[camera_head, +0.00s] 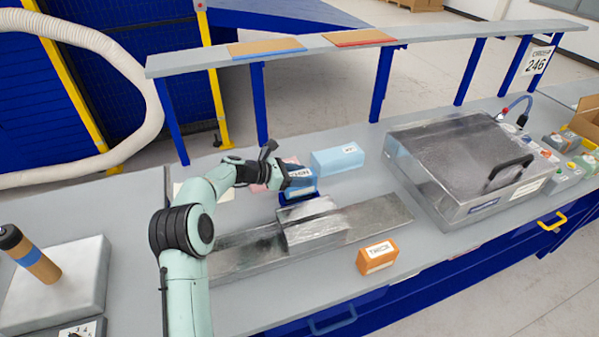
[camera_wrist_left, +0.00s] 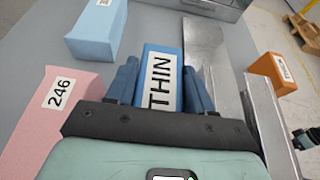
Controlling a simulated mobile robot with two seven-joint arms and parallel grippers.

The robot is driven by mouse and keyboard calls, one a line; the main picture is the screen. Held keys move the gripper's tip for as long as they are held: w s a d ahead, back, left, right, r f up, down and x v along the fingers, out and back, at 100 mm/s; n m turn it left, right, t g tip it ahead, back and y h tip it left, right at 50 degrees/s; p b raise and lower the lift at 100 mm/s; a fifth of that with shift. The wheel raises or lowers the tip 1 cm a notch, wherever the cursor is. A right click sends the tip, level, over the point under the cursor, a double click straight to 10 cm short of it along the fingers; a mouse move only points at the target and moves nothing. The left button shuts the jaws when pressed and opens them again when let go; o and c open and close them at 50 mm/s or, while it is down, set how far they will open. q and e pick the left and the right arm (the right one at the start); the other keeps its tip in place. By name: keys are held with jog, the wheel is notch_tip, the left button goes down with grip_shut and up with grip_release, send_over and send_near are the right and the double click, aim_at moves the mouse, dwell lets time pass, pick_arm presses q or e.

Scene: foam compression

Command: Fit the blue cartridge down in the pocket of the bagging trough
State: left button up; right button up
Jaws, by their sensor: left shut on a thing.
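The blue cartridge (camera_head: 301,182), labelled THIN, is between the fingers of my left gripper (camera_head: 296,186). In the left wrist view the cartridge (camera_wrist_left: 163,65) lies lengthwise between both fingers (camera_wrist_left: 160,85), label facing the camera. The metal bagging trough (camera_head: 375,217) runs across the bench, with a raised middle section (camera_head: 312,232). The cartridge is just behind that section in the head view, and beside the trough's metal wall (camera_wrist_left: 207,60) in the wrist view. I cannot make out the pocket or the cartridge's height. A dark part at the wrist view's right edge looks like my right gripper (camera_wrist_left: 305,138).
A light blue block (camera_head: 337,160) and a pink block (camera_head: 276,176) are behind the trough. An orange block (camera_head: 377,257) stands in front. A large metal machine (camera_head: 460,165) is to the right. A raised shelf (camera_head: 440,35) spans the back.

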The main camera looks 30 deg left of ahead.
aim_at(299, 190)
pick_arm(q)
jog(key=shift+s+r, duration=0.1)
jog(key=shift+r, duration=0.1)
jog(key=shift+w+f, duration=0.25)
jog(key=shift+f, duration=0.1)
jog(key=shift+f, duration=0.1)
jog(key=shift+s+p, duration=0.2)
jog(key=shift+p, duration=0.15)
dwell(0.8)
jog(key=shift+f, duration=0.4)
jog(key=shift+f, duration=1.65)
jog(key=shift+f, duration=0.25)
jog(key=shift+f+b, duration=0.3)
jog(key=shift+f, duration=0.1)
jog(key=shift+f, duration=0.15)
